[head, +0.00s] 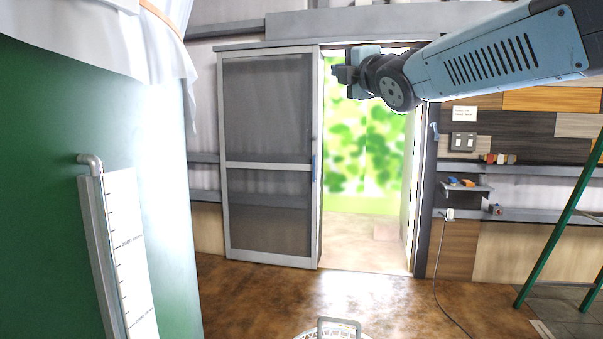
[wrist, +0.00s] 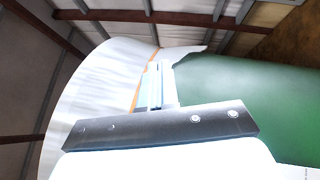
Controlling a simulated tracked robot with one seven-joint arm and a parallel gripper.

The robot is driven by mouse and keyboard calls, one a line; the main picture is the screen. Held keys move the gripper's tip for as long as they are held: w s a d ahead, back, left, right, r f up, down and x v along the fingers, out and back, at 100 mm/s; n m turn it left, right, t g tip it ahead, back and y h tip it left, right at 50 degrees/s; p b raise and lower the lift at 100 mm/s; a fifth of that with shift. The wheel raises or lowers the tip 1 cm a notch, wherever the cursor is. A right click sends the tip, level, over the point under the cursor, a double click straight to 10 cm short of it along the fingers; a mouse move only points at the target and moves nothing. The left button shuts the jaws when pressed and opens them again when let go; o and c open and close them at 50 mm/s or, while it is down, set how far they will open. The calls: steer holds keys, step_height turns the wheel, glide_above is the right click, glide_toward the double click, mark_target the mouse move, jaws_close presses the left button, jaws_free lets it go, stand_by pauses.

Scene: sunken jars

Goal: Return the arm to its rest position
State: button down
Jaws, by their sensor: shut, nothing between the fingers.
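My gripper (head: 340,74) is at the top of the head view, at the end of my blue-grey arm, which reaches in from the upper right. It is in the air in front of the top of the bright doorway and points left. In the wrist view, my gripper's fingers (wrist: 161,86) stand close together above the dark bracket. They are shut and empty. Behind them are the large green tank (wrist: 235,100) and its white cover (wrist: 100,90) with an orange band. No jar is in view.
The green tank (head: 40,130) with a white cloth (head: 110,50) and a graduated gauge (head: 130,250) fills the left. A sliding screen door (head: 268,190) stands beside the open doorway. Shelves (head: 520,215) and a green ladder (head: 565,225) are at right. The brown floor (head: 250,295) is mostly clear.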

steer(key=s+d+f+m+g+h, duration=0.35)
steer(key=s+d+f+m, duration=0.2)
steer(key=f+m, duration=0.35)
steer(key=s+d+f+m+g+h, duration=0.4)
steer(key=d+f+m, duration=0.3)
steer(key=f, duration=0.5)
steer(key=s+d+f+m+g, duration=0.2)
steer(key=s+f+m+g, duration=0.3)
steer(key=s+f+m, duration=0.4)
steer(key=s+f, duration=0.5)
steer(key=s, duration=0.1)
steer(key=shift+d+f+g, duration=0.3)
steer(key=shift+f+g, duration=0.05)
steer(key=shift+f, duration=0.05)
steer(key=shift+a+h, duration=0.15)
steer(key=shift+h, duration=0.1)
